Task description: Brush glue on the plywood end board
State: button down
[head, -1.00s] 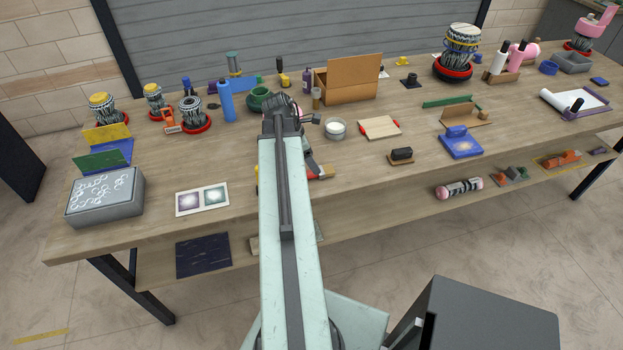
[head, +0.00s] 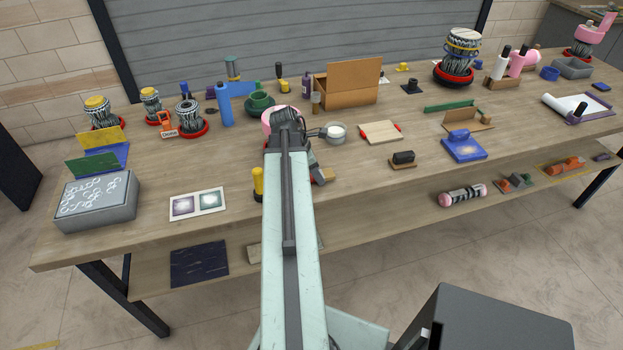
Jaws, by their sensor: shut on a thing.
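A pale wooden board (head: 381,133) with red pieces at two edges lies flat at the middle of the table; it looks like the plywood end board. A small round tub (head: 336,138) with white contents, likely the glue, stands just left of it. My gripper (head: 303,131) is left of the tub, low over the table. It is shut on a thin dark thing, probably the brush, which reaches right to the tub's rim. Whether its tip is inside the tub I cannot tell. My arm hides the fingertips and the table under them.
A cardboard box (head: 345,88) stands behind the tub. A green cup (head: 259,104) and a pink round thing (head: 268,117) are close behind my arm. A dark block (head: 403,160) lies in front of the board. A yellow-and-black tool (head: 258,184) stands left of my arm.

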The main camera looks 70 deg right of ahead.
notch_tip(320, 180, up, 10)
jog(key=p, duration=1)
